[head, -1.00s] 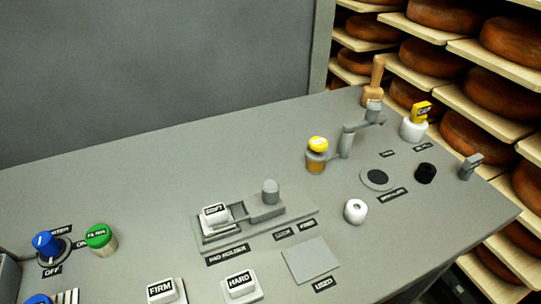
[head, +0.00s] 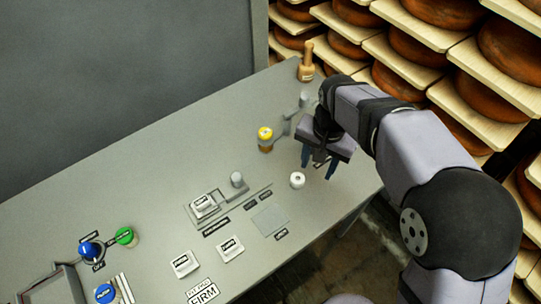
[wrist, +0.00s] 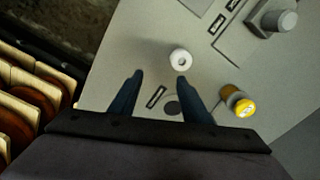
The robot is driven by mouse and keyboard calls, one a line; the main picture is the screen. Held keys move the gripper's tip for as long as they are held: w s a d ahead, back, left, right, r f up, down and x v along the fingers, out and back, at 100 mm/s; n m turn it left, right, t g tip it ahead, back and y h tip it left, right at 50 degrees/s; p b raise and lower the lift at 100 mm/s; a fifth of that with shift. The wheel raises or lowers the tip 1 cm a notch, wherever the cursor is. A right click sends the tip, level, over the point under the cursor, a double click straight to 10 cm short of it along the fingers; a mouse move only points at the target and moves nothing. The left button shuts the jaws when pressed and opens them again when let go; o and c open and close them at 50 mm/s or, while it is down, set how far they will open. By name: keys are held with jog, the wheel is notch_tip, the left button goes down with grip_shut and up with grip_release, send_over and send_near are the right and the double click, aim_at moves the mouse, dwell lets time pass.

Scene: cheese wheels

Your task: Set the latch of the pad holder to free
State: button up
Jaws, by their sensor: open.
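The pad holder (head: 217,210) is a grey base on the table, with a white pad marked SOFT (head: 204,206) seated at its left end. Its latch has a grey round knob (head: 237,180) near the right end of the holder. In the wrist view the knob (wrist: 287,20) shows at the upper right. My gripper (head: 318,172) is open and empty, above the right part of the table and to the right of the pad holder. In the wrist view my fingers (wrist: 158,75) point toward a white ring-shaped piece, with nothing between them.
The white ring piece (head: 297,180) stands near my gripper. A yellow-topped jar (head: 265,139) stands behind it. A grey square marked USED (head: 270,220) and pads marked HARD (head: 230,249) and FIRM (head: 185,263) lie in front of the holder. Cheese shelves (head: 440,60) stand beyond the table's right edge.

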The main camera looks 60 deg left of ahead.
jog(key=s+a+r+n+p, duration=0.1)
jog(key=s+a+r+p, duration=0.15)
jog(key=s+a, duration=0.55)
jog(key=r+p, duration=0.2)
send_over(236, 176)
jog(key=shift+n, duration=0.4)
jog(key=shift+f+p, duration=1.1)
jog(key=shift+f, duration=2.6)
